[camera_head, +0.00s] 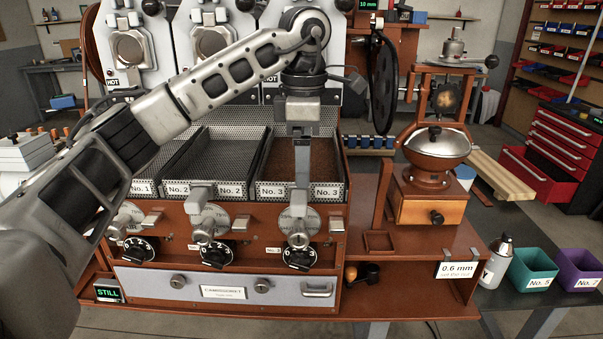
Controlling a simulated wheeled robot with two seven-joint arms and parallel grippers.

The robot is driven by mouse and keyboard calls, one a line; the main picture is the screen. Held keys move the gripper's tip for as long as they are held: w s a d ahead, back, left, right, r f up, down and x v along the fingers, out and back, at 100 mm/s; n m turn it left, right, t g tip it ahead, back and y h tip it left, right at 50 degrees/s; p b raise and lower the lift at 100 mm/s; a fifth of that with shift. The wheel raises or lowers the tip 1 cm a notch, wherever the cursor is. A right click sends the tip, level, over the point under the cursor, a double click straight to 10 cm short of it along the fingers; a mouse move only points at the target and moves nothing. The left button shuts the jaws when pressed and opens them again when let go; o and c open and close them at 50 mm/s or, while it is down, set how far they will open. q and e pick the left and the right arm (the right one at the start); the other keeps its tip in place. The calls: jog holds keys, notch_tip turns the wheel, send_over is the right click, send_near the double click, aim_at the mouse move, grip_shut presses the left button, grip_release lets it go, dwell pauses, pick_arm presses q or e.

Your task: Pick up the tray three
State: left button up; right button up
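Tray three (272,189), labelled "No. 3", is a dark metal tray with brown, grainy contents. It sits in the roaster's front, rightmost of a row of trays. My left gripper (301,205) reaches in from the left and points down at the front of tray three, beside its label. Its fingers line up one behind the other, so the gap between them is hidden. I cannot tell whether they touch the tray's front. A round metal knob (298,225) is just below the fingertips. My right gripper is not in view.
Tray two (205,188) and tray one (140,187) are to the left of tray three. A wooden grinder (432,200) stands to the right. A white bottle (495,262), a teal bin (532,270) and a purple bin (580,268) are at the far right.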

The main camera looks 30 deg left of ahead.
aim_at(299, 194)
pick_arm(q)
notch_tip(299, 194, down, 3)
jog(key=shift+r, duration=0.1)
jog(key=f, duration=0.2)
jog(key=f+p, duration=0.1)
jog(key=f, duration=0.1)
jog(key=shift+s+a, duration=0.25)
jog(key=shift+a, duration=0.1)
jog(key=shift+f, duration=0.65)
jog(key=c, duration=1.4)
